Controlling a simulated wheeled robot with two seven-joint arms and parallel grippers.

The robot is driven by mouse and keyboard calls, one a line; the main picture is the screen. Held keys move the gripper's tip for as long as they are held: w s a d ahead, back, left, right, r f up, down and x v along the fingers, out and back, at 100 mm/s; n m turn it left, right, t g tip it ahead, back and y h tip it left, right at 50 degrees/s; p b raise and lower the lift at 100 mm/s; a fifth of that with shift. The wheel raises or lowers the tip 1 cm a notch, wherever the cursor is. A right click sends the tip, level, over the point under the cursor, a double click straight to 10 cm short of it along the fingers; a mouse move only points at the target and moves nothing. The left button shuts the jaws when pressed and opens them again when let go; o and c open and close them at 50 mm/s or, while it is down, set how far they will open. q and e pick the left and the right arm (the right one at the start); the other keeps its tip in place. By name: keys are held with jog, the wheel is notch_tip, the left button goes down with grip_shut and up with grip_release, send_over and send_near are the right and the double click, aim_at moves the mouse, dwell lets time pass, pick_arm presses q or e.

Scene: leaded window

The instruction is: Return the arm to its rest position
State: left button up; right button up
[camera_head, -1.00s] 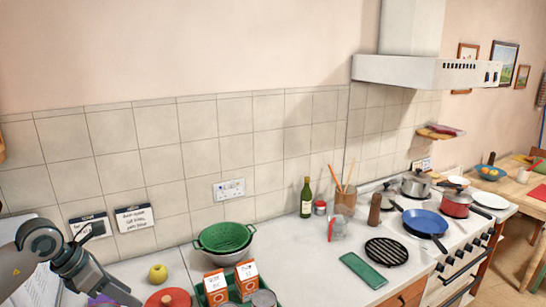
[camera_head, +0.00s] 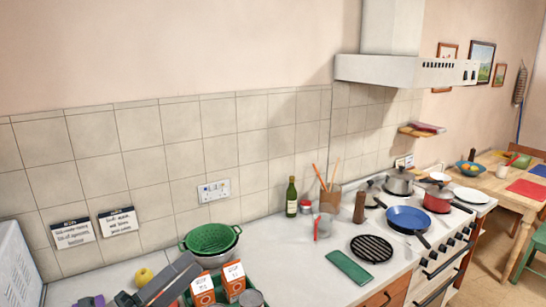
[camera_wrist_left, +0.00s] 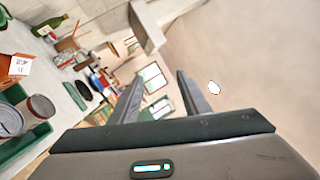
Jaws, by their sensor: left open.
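My left gripper (camera_head: 170,282) shows at the bottom left of the head view, over the counter beside the green tray. Its two dark grey fingers also show in the left wrist view (camera_wrist_left: 160,98), spread apart with nothing between them. In the head view the gripper hides part of the counter and things behind it. The rest of my left arm is mostly out of the picture. My right gripper is not in view.
Near the gripper are a yellow apple (camera_head: 144,276), two orange-and-white cartons (camera_head: 203,291) in a green tray, and a green colander (camera_head: 209,238). A wine bottle (camera_head: 291,198), blue pan (camera_head: 408,218) and stove stand further right. The counter front-centre is partly clear.

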pick_arm(q)
jog(key=a+f+n+t+y, duration=0.5)
jog(key=a+f+n+y, duration=0.35)
jog(key=n+y, duration=0.65)
jog(key=s+a+f+n+g+y, duration=0.1)
jog(key=s+a+f+n+g, duration=0.15)
jog(key=f+n, duration=0.3)
jog(key=s+a+f+n+g+y, duration=0.1)
jog(key=s+f+n+g+y, duration=0.2)
jog(key=f, duration=0.4)
jog(key=s+d+f+n+g+h, duration=0.3)
jog(key=s+f+g, duration=0.4)
jog(key=s, duration=0.6)
jog(key=s+d+f+n+g+h, duration=0.15)
jog(key=s+d+f+g, duration=0.3)
jog(key=s+f, duration=0.65)
notch_tip(320, 180, down, 33)
jog(key=s+g+b, duration=0.1)
jog(key=s+b, duration=0.1)
jog(key=b, duration=0.5)
jog(key=s+a+f+b, duration=0.1)
jog(key=s+f+b, duration=0.2)
jog(key=s+f, duration=0.6)
jog(key=s+a+f+g+y+b, duration=0.1)
jog(key=s+a+f+b, duration=0.1)
jog(key=s+f, duration=0.7)
notch_tip(320, 180, down, 7)
jog(key=shift+a+r+g+b, duration=0.2)
jog(key=shift+g+b, duration=0.1)
jog(key=shift+b, duration=0.55)
